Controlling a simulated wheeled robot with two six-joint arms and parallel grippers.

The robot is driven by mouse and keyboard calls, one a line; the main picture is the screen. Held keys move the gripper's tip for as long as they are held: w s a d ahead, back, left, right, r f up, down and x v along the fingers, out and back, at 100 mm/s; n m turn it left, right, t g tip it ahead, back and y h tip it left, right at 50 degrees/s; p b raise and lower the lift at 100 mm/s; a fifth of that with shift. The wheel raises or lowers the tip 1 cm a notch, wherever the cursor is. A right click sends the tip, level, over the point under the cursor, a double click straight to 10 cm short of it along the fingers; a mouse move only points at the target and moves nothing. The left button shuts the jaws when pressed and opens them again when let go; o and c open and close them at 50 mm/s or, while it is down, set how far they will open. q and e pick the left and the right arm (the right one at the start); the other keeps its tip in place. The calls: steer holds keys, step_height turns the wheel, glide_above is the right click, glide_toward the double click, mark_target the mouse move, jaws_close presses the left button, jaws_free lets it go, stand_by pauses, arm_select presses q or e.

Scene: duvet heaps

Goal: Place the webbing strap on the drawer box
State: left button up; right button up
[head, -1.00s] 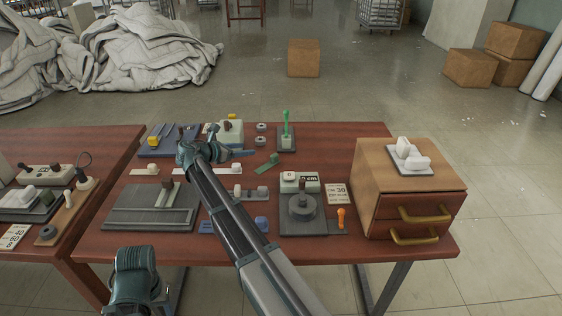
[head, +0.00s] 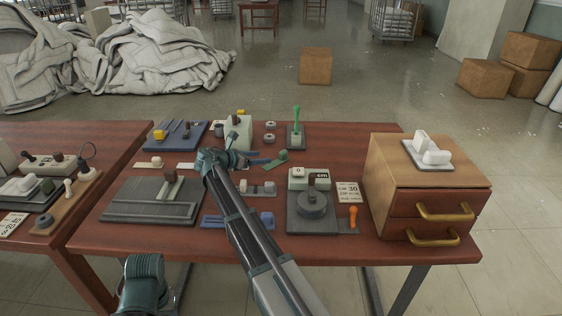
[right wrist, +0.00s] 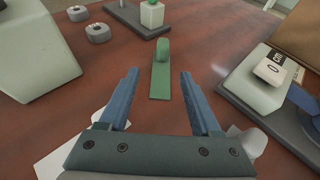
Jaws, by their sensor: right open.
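A short green strip with a thicker rolled end, which looks like the webbing strap (right wrist: 160,80), lies flat on the table in the right wrist view. It also shows in the head view (head: 268,163), right of my right gripper. My right gripper (right wrist: 160,74) is open and empty, its blue fingers on either side of the strap's line, with the strap lying ahead and below. In the head view the right gripper (head: 258,158) is low over the table's back middle. The drawer box (head: 400,205), wooden with two brass-handled drawers, stands at the table's right end. My left gripper is out of view.
A grey plate with white blocks (head: 434,152) occupies part of the box top. A green-handled stand (head: 296,130) and grey rings (head: 270,138) are behind the strap.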

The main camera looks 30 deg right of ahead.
mark_target(280, 156)
steer(key=b+x, duration=0.1)
steer(key=x, duration=0.4)
steer(key=shift+a+f, duration=0.1)
steer(key=shift+w+d+f+b, duration=0.15)
steer(key=shift+d+b, duration=0.2)
steer(key=shift+d, duration=0.25)
steer(key=shift+d, duration=0.1)
steer(key=b+x, duration=0.1)
steer(key=x, duration=0.4)
steer(key=shift+d+b, duration=0.1)
steer(key=shift+b, duration=0.2)
jaws_close()
